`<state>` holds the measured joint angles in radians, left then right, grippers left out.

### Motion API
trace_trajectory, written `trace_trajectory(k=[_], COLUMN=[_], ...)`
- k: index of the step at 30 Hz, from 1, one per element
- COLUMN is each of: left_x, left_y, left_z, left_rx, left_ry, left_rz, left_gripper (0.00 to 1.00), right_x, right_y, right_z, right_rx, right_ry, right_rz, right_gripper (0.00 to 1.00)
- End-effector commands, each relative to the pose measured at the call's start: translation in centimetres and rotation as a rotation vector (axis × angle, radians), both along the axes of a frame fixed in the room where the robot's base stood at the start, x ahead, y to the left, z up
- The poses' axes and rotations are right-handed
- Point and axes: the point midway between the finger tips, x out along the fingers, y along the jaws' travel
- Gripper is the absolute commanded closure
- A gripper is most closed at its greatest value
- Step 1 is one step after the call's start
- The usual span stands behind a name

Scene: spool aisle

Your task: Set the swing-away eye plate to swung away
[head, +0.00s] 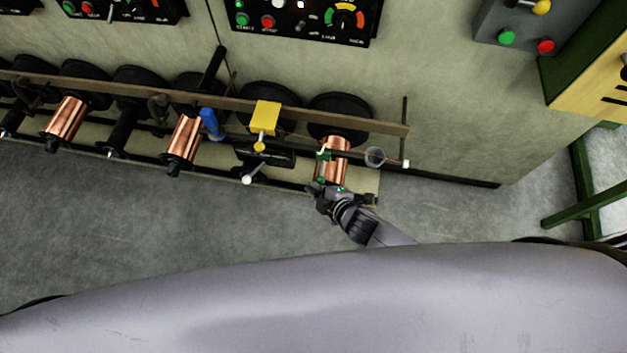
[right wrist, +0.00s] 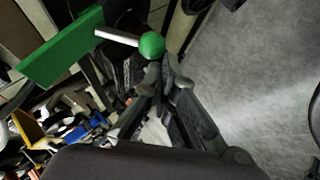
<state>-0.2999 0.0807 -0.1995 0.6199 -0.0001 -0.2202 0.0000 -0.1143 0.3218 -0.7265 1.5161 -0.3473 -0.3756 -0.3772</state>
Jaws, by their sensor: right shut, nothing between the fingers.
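A green plate (right wrist: 60,48) shows in the right wrist view, with a metal rod ending in a green ball knob (right wrist: 152,45). I take it for the swing-away eye plate. In the head view only small green parts (head: 323,156) show, at the rightmost copper spool (head: 334,166). My right gripper (head: 325,192) is shut and empty, just in front of that spool. In the right wrist view its fingertips (right wrist: 166,70) are right beside the green knob; I cannot tell whether they touch it. The plate's pivot is not clear. My left gripper is not in view.
A long rail (head: 180,95) runs above the spools. A blue plate (head: 209,123) and a yellow plate (head: 266,117) hang along it to the left. A clear ring (head: 375,157) is right of the spool. Open grey floor (head: 150,225) lies in front.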

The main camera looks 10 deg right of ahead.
Motion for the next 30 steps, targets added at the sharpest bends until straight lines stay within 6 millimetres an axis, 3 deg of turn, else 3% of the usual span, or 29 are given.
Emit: trace_trajectory(k=[12, 30], left_x=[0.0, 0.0], left_y=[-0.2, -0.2], left_z=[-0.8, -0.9], left_rx=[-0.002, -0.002], left_ry=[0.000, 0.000], left_rz=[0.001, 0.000], left_gripper=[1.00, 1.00], right_x=[0.8, 1.0], right_y=[-0.2, -0.3], right_z=[-2.4, -2.8], right_rx=[0.000, 0.001], right_ry=[-0.001, -0.001], right_rz=[0.000, 0.000], right_gripper=[1.00, 1.00])
